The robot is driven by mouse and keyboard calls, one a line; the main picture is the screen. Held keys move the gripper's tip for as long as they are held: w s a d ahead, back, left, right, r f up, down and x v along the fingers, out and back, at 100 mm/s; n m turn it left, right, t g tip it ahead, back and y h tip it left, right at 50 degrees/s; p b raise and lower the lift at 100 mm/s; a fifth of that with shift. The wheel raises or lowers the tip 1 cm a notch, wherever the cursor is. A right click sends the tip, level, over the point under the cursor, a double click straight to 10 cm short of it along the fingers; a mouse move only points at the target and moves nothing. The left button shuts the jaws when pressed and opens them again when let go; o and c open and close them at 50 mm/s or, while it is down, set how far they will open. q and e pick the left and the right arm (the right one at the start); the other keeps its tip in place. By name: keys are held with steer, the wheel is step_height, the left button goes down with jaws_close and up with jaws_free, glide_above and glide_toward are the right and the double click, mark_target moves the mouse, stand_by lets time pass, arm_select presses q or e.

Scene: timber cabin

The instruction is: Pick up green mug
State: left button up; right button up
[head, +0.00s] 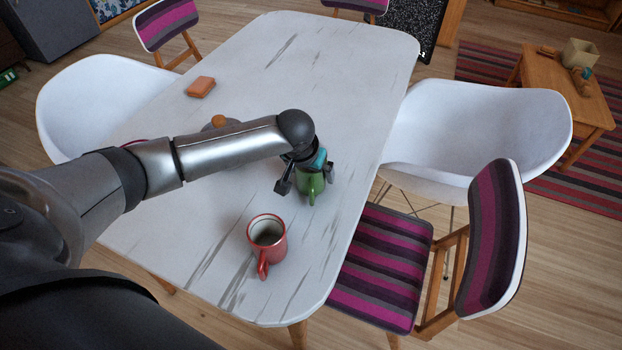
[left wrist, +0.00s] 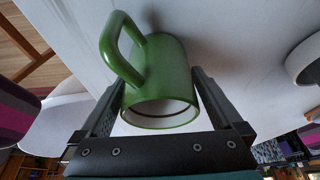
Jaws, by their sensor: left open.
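The green mug (head: 311,188) stands on the white table (head: 345,60), partly hidden by my left gripper in the head view. In the left wrist view the green mug (left wrist: 166,78) fills the middle, its handle toward the upper left and its rim toward the gripper. My left gripper (head: 307,181) is open, with one finger on each side of the mug. In the left wrist view the fingers (left wrist: 160,90) flank the mug's body; small gaps seem to show, and contact is hard to tell. My right gripper is not in view.
A red mug (head: 267,242) stands on the table nearer the front. An orange block (head: 201,87) lies at the back left. An orange-topped object (head: 218,122) is partly hidden behind my left arm. White chairs (head: 480,125) and striped chairs (head: 375,265) surround the table.

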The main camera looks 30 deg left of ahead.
arm_select(q)
steer(key=c, duration=1.2)
steer(key=shift+c, duration=0.6)
steer(key=shift+r, duration=0.2)
